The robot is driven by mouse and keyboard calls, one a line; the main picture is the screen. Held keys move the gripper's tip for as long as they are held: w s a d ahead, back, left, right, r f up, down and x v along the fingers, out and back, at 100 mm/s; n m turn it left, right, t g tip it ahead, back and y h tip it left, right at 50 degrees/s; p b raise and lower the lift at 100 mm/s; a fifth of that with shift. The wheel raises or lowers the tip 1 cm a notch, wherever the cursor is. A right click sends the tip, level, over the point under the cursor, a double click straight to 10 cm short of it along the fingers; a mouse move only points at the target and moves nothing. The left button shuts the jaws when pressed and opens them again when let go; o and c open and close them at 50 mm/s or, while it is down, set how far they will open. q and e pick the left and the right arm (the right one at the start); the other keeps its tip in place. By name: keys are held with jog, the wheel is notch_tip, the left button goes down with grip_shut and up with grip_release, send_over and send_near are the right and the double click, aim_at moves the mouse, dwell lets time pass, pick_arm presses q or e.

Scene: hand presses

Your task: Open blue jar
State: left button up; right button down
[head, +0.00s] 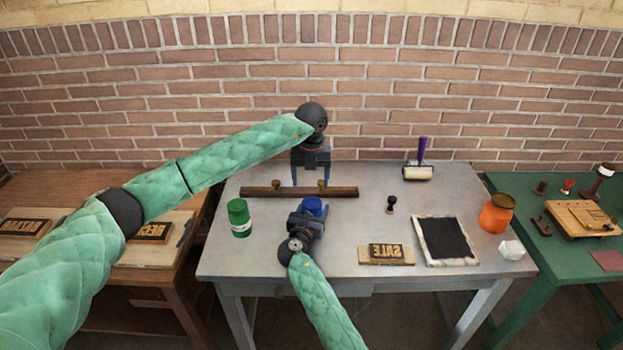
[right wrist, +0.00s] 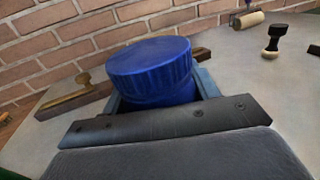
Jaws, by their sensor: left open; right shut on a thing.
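The blue jar (head: 313,206) stands near the middle of the grey table, with its ribbed blue lid on top. My right gripper (head: 309,216) is shut on the jar, low around its sides. In the right wrist view, the jar (right wrist: 152,72) sits upright between the fingers and its lid rises above them; its lower part is hidden. My left gripper (head: 310,180) is open and empty, pointing down behind the jar, with its fingertips by the long wooden bar. It is apart from the lid.
A long wooden bar (head: 275,193) with knobs lies behind the jar. A green jar (head: 239,217) stands to the left. To the right are a small stamp (head: 390,204), a SALE block (head: 386,255), an ink pad (head: 419,236), a roller (head: 417,173) and an orange jar (head: 496,214).

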aim_at(311, 202)
pick_arm(q)
jog(key=m, duration=0.7)
jog(key=shift+s+d, duration=0.1)
jog(key=shift+s, duration=0.05)
pick_arm(e)
jog(key=shift+r, duration=0.1)
pick_arm(q)
jog(key=m, duration=0.6)
jog(key=shift+m, duration=0.3)
jog(key=shift+f, duration=4.05)
jog(key=shift+c, duration=0.4)
jog(key=c, duration=0.9)
jog(key=shift+r, duration=1.25)
